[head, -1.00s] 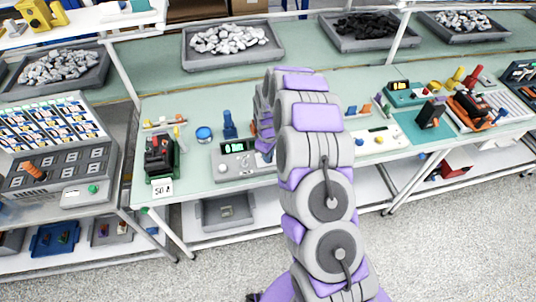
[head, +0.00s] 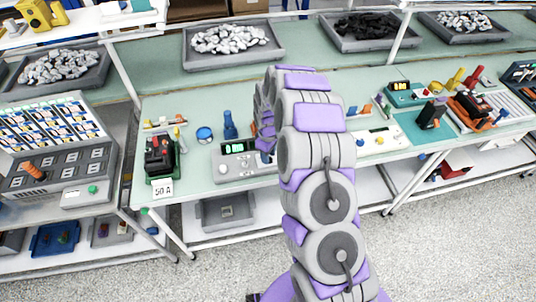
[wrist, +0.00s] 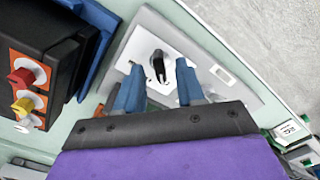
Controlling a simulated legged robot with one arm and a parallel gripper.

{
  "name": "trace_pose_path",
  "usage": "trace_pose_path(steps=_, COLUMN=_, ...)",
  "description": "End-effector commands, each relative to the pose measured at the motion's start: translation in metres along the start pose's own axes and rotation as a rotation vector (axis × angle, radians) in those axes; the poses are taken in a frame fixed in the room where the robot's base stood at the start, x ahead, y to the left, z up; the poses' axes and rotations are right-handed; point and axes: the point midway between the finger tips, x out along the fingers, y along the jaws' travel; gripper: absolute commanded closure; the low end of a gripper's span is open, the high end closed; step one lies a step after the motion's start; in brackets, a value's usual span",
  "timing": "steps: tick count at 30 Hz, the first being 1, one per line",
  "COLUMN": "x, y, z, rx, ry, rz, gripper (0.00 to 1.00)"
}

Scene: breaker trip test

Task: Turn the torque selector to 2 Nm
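A black selector knob (wrist: 157,64) with a pale pointer mark stands on a light grey panel (wrist: 214,88) in the wrist view. No scale or number around it is readable. My gripper (wrist: 160,68) is open, with one blue finger on each side of the knob and a visible gap to it. I cannot tell how deep the fingertips reach. In the head view, the grey unit with a green display (head: 233,148) stands on the bench beside my gripper. My arm hides its right side.
A black and orange device (wrist: 40,75) with red and yellow knobs lies left of the panel in the wrist view. In the head view, a breaker (head: 160,155), a blue round tin (head: 204,134) and a white panel (head: 376,138) share the bench.

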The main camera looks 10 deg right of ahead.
Motion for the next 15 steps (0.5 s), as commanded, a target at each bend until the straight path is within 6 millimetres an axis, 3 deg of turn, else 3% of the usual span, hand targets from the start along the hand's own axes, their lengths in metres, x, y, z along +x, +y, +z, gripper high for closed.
trace_pose_path(steps=15, x=-0.110, y=0.001, z=-0.002, rx=0.000, ry=0.004, rz=0.004, gripper=0.62)
